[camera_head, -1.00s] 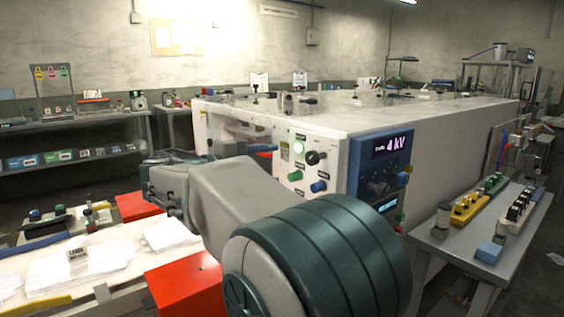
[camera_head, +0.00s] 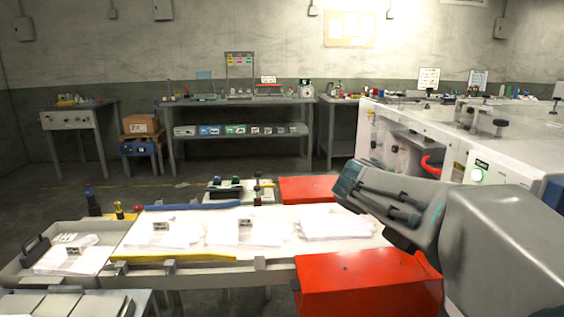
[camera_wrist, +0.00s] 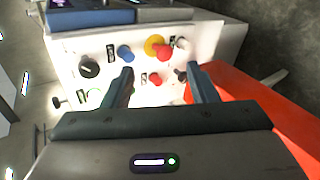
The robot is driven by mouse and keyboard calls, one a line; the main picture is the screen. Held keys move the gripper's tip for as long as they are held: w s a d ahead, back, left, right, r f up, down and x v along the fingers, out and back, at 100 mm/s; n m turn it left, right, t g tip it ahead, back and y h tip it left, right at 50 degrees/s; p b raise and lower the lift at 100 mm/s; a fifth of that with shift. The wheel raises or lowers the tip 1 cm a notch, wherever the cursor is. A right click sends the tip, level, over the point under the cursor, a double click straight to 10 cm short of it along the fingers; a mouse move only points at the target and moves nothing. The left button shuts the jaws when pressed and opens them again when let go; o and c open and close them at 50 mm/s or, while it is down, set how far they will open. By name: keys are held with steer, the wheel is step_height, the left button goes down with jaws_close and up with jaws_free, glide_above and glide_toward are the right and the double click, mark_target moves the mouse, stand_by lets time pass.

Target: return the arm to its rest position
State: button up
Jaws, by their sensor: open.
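My arm (camera_head: 505,235) reaches in from the right edge of the head view, over the right end of the white table. My gripper's fingertips are hidden in the head view behind the wrist. In the wrist view my gripper (camera_wrist: 162,82) is open, with its two dark fingers apart and nothing between them. Beyond the fingers is the white machine's control panel (camera_wrist: 110,68), with black, blue, red and yellow knobs. I cannot tell how far the fingertips are from the panel.
The white machine (camera_head: 445,125) stands at the right. Two red blocks, the near one (camera_head: 365,285) and the far one (camera_head: 306,189), flank the white table (camera_head: 200,262) bearing white stacks. A grey tray (camera_head: 100,262) is at left. Open floor (camera_head: 60,210) lies beyond.

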steer(key=s+a+f+m+t+y+p, duration=0.1)
steer(key=s+a+f+m+y+p, duration=0.2)
steer(key=s+a+y+p, duration=0.8)
steer(key=s+a, duration=0.1)
steer(key=a, duration=0.3)
steer(key=shift+s+f, duration=0.15)
steer(key=shift+f, duration=0.15)
steer(key=shift+c, duration=0.3)
stand_by(0.6)
